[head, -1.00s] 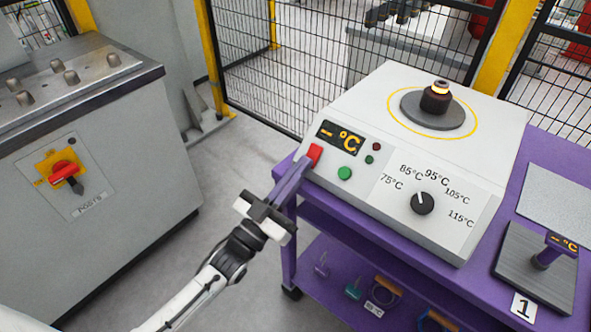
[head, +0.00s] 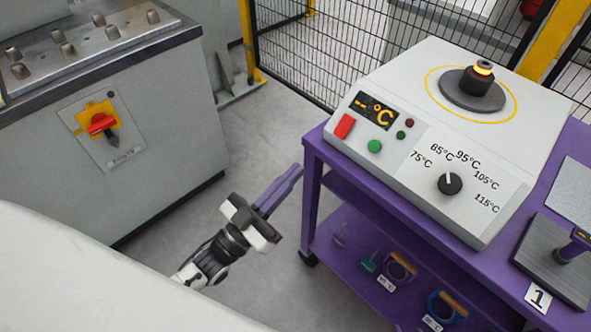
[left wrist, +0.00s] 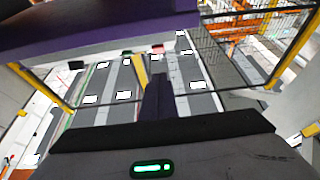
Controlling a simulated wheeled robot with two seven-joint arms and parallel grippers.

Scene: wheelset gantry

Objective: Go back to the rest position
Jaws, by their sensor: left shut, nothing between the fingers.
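My left gripper (head: 281,190) is in the head view, over the floor between the grey cabinet and the purple cart. Its purple fingers are shut with nothing between them, and they are apart from the cart. In the left wrist view the shut fingers (left wrist: 157,95) point away over the scene. My right gripper is not in view. The white heater unit (head: 440,130) stands on the purple cart (head: 320,150). It has a red switch (head: 344,126), a green button (head: 375,146) and a dial (head: 449,184). A dark ring-shaped part (head: 478,79) with a glowing band sits on top.
A grey cabinet (head: 160,150) with a red rotary switch (head: 101,123) stands at the left. A black mesh fence (head: 330,45) with yellow posts is behind. The cart's lower shelf holds several tools, including an orange-handled one (head: 400,266). Grey floor (head: 255,135) is free between cabinet and cart.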

